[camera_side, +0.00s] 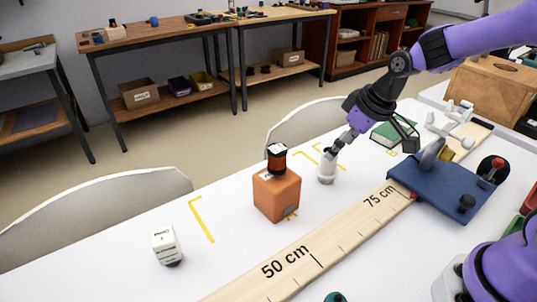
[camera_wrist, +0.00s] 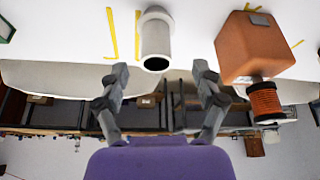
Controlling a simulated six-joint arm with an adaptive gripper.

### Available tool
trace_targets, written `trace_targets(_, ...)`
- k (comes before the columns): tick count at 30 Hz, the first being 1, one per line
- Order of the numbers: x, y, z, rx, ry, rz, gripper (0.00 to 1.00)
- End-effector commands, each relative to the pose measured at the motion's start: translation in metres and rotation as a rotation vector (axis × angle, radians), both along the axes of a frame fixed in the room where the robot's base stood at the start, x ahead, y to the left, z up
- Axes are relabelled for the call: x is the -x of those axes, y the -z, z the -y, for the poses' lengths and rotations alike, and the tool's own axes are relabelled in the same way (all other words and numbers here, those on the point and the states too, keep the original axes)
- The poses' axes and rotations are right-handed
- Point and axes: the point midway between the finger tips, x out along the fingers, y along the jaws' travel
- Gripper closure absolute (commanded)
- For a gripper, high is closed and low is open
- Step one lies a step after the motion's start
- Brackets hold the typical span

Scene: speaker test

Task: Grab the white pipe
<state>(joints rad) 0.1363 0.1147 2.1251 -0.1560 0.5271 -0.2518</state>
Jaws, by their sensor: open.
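The white pipe (camera_side: 326,172) is a short, hollow cylinder standing upright on the white table. In the wrist view the white pipe (camera_wrist: 156,38) shows its dark open end and a wider flange at the other end. My gripper (camera_side: 368,148) is open and empty, tilted down over the table close to the pipe; one finger overlaps the pipe's top in the side view. In the wrist view my gripper (camera_wrist: 160,72) has its two fingers spread apart, with the pipe ahead in line with the gap between them. Whether a finger touches the pipe I cannot tell.
An orange block (camera_side: 277,194) with a dark-capped spool (camera_side: 277,158) on top stands left of the pipe. A wooden ruler (camera_side: 330,243) runs in front; a blue board (camera_side: 445,188) lies right. A white cube-like box (camera_side: 166,245) stands far left. A green book (camera_side: 394,134) lies behind.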

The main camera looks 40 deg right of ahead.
Motion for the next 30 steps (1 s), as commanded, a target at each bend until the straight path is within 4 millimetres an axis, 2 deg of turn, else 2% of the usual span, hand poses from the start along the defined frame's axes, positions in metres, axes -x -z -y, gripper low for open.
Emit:
trace_targets(16, -0.030, 0.058, -0.002, 0.000, 0.000, -0.002, 0.23)
trace_targets(25, -0.032, 0.062, -0.002, 0.001, 0.002, 0.001, 0.23)
trace_targets(26, -0.032, 0.062, -0.002, 0.001, 0.002, 0.001, 0.38)
trace_targets(27, -0.032, 0.062, -0.002, 0.001, 0.002, 0.001, 0.58)
trace_targets(29, -0.032, 0.062, -0.002, 0.001, 0.002, 0.001, 0.88)
trace_targets(30, -0.031, 0.062, -0.002, 0.001, 0.002, 0.001, 0.98)
